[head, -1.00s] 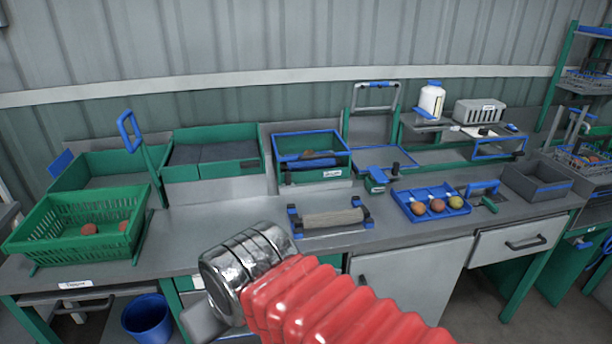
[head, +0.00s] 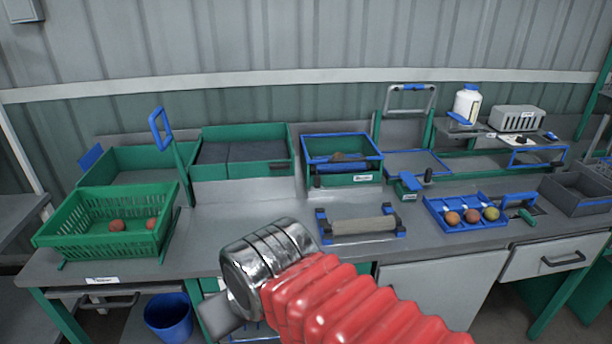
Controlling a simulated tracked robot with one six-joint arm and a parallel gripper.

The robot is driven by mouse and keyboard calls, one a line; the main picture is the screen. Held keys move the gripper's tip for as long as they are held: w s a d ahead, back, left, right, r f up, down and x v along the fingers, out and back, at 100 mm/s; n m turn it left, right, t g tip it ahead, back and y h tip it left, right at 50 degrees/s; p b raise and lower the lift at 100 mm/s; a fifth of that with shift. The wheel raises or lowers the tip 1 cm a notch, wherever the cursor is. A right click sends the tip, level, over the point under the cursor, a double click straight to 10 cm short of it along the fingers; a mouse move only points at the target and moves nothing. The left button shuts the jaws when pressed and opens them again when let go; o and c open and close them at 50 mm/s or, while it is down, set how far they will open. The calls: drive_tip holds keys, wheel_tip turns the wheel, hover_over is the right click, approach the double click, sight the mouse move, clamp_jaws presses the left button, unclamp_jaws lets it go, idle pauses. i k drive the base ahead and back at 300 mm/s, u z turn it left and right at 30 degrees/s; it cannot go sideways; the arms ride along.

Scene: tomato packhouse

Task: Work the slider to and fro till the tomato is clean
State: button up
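No part is labelled as the slider that I can read. A green box with a blue rim (head: 376,155) stands at the back middle of the bench; a brownish thing lies inside, too small to name surely. To its right is a green block with a blue handle (head: 409,184). A pale roller (head: 358,226) lies between blue end blocks on a grey plate at the front middle. Tomatoes, red to yellow-green, sit in a blue tray (head: 436,218) at the right. My arm, silver and red, crosses the lower middle; my gripper's fingers are not visible.
A green basket (head: 75,250) with reddish tomatoes stands at the left, with open green bins behind. A blue bucket (head: 168,317) is below the bench. A white bottle (head: 467,104) and a grey crate (head: 517,119) stand at the back right. Bench top around the roller is partly clear.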

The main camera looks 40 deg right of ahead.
sight(316, 181)
drive_tip(key=i, duration=0.85)
drive_tip(key=z, duration=0.05)
